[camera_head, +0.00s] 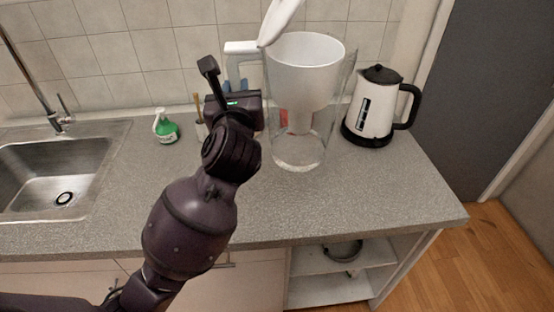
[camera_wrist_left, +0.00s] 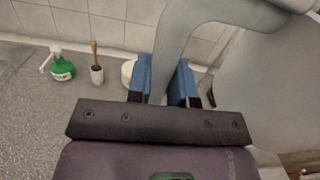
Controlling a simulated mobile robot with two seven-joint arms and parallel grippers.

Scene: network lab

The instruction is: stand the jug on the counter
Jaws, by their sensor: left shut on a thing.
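The jug (camera_head: 318,120) is a large clear pitcher with a white inner funnel, a raised white lid and a white handle on its left side. It looks upright in the head view, over the counter (camera_head: 390,195). I cannot tell whether its base touches the counter. My left gripper (camera_head: 238,86) is shut on the jug's handle. In the left wrist view its blue fingers (camera_wrist_left: 165,82) sit on either side of the grey-looking handle (camera_wrist_left: 177,45). My right gripper is not in view.
A white and black kettle (camera_head: 372,115) stands just right of the jug. A green soap bottle (camera_head: 165,128) and a small pot with a brush (camera_wrist_left: 96,72) stand to the left. A sink (camera_head: 50,175) is at the far left. The front right counter is clear.

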